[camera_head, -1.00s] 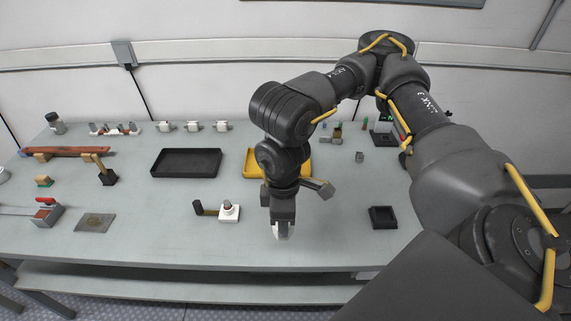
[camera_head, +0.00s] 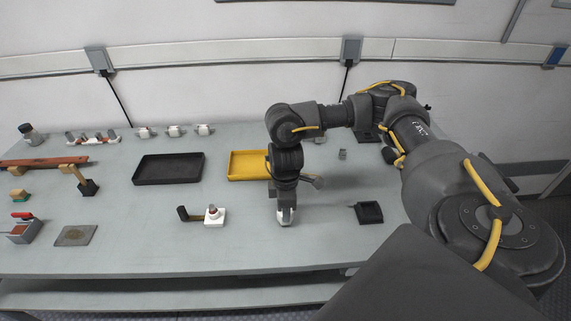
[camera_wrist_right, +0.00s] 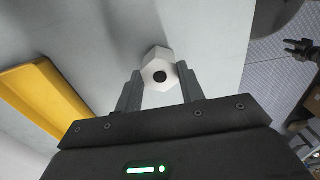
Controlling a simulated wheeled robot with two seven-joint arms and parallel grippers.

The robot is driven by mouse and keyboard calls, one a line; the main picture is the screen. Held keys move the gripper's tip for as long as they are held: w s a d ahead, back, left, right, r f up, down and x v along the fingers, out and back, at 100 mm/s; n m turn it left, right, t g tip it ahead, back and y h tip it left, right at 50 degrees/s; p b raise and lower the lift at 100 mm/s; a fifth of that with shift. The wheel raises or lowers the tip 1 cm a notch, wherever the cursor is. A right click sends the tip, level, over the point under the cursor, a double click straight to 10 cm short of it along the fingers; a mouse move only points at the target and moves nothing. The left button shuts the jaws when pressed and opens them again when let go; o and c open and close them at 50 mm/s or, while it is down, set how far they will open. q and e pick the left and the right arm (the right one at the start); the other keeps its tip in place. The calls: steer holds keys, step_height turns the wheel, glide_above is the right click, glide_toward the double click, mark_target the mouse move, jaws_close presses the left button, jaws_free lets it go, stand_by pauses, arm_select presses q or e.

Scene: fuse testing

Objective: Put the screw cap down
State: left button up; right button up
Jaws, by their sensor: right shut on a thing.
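My right gripper (camera_head: 285,213) points down over the open table, in front of the yellow tray. In the wrist view the right gripper (camera_wrist_right: 160,88) is shut on a white faceted screw cap (camera_wrist_right: 151,57) with a dark round hole. The cap shows in the head view as a white patch (camera_head: 285,222) at the fingertips, low over the table. I cannot tell whether it touches the surface. A small dark claw-like shape at the wrist view's right edge may be my left gripper (camera_wrist_right: 301,48); its jaw state is unclear.
The yellow tray (camera_head: 234,177) is behind the gripper and a black tray (camera_head: 140,182) further left. A white fuse base (camera_head: 221,218) stands left of the gripper, a small black box (camera_head: 380,212) right. The grey table (camera_head: 240,255) is clear in front.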

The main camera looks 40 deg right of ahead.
steer(key=shift+f, duration=0.8)
steer(key=shift+f, duration=0.1)
steer(key=o, duration=0.9)
steer(key=shift+o, duration=0.2)
step_height(320, 180, up, 12)
steer(key=p, duration=0.1)
steer(key=shift+p, duration=0.3)
